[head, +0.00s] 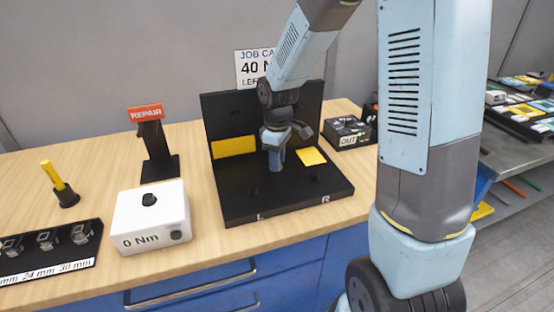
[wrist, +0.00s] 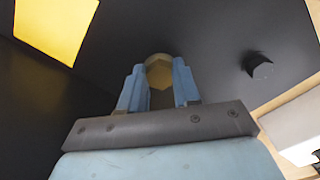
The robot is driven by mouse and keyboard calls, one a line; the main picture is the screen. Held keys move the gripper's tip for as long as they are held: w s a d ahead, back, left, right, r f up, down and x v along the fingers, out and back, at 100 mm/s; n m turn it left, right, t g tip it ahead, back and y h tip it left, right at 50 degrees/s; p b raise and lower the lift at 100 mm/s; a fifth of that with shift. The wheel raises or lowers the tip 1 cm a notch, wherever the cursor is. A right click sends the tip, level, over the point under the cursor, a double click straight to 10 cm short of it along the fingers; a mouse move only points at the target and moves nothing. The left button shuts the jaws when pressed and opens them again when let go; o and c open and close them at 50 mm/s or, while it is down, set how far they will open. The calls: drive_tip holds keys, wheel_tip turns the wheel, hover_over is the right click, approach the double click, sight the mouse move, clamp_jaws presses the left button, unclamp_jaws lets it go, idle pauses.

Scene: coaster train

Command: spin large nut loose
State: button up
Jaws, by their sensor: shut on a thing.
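A brass-coloured hexagonal large nut (wrist: 158,71) shows between my fingertips in the wrist view. My gripper (wrist: 157,88) is shut on it, with one blue finger on each side. In the head view my gripper (head: 275,160) points down over the middle of the black fixture (head: 240,205), and the nut is hidden there. The fixture has a flat base marked L and R and an upright back panel. How far the nut has turned cannot be told.
A white box (head: 150,222) reading 0 Nm stands left of the fixture. Behind it is a REPAIR stand (head: 157,150). A yellow-handled tool (head: 55,178) and a socket tray (head: 75,255) are far left. An OUT tray (head: 347,132) is right. A job card (head: 245,68) hangs behind.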

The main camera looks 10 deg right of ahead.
drive_tip(key=shift+f+n, duration=0.1)
drive_tip(key=shift+n, duration=0.8)
drive_tip(key=o, duration=1.1)
drive_tip(key=shift+c, duration=0.2)
wheel_tip(320, 180, up, 14)
drive_tip(key=shift+w+f, duration=0.1)
drive_tip(key=shift+f, duration=0.05)
